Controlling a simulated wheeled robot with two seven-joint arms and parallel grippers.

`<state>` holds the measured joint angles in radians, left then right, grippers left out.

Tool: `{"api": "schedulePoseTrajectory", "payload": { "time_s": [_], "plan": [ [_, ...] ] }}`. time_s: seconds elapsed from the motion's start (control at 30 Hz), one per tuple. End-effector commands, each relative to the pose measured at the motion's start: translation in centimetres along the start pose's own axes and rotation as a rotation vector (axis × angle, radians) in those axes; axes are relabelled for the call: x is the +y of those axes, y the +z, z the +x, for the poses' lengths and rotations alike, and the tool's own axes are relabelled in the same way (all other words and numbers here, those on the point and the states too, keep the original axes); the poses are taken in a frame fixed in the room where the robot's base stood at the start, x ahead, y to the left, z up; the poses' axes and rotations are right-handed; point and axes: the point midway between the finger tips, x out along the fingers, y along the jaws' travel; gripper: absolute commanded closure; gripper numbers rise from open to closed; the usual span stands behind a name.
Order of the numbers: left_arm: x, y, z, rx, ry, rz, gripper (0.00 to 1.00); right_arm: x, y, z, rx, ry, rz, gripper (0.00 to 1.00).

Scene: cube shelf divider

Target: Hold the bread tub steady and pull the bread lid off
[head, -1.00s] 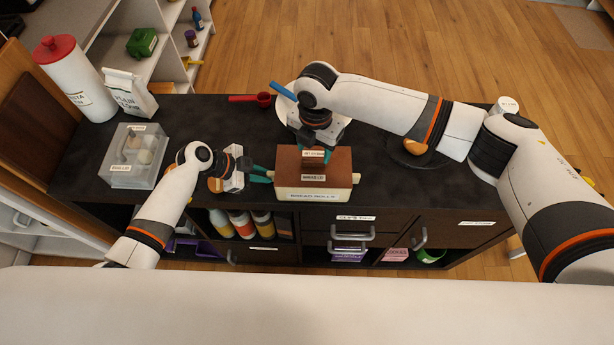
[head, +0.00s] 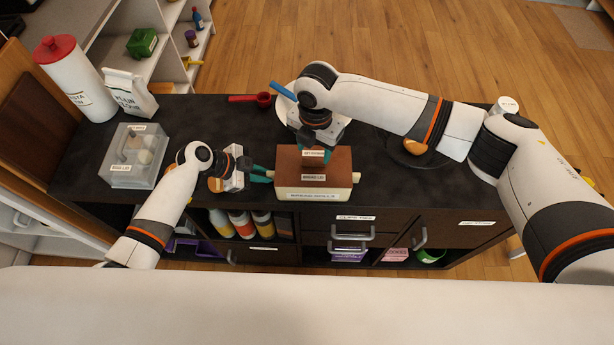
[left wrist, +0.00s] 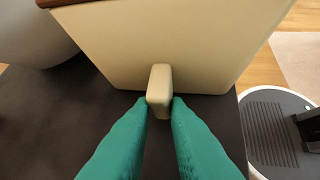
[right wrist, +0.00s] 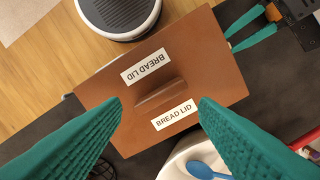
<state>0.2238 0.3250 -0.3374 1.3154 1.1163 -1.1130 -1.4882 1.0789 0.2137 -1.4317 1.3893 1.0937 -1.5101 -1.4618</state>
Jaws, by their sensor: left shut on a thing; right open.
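The cream bread tub (head: 313,193) stands near the front edge of the dark counter, with the brown bread lid (head: 335,162) seated on top. My left gripper (head: 262,174) is shut on the tub's left side handle, and the left wrist view shows both fingertips around this handle (left wrist: 160,88). My right gripper (head: 318,155) is above the lid, pointing down. In the right wrist view, its open fingers (right wrist: 160,102) are on both sides of the lid's raised grip (right wrist: 161,94), with gaps between.
A clear lidded box (head: 135,160) stands at the counter's left. A red scoop (head: 250,99) lies behind. A white bowl (right wrist: 178,160) with a blue spoon (right wrist: 205,171) sits behind the tub, close to my right gripper. Drawers with grey handles lie below the front edge.

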Motion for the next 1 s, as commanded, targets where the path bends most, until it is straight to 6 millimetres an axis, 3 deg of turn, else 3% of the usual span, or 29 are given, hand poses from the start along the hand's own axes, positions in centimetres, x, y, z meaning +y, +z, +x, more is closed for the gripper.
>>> {"api": "schedulePoseTrajectory", "payload": {
  "time_s": [1.0],
  "plan": [
    [-0.32,-0.41,0.2,0.058,-0.006,0.012,1.0,0.0,0.0,-0.44,0.0,0.0,0.0,0.45]
  ]
}}
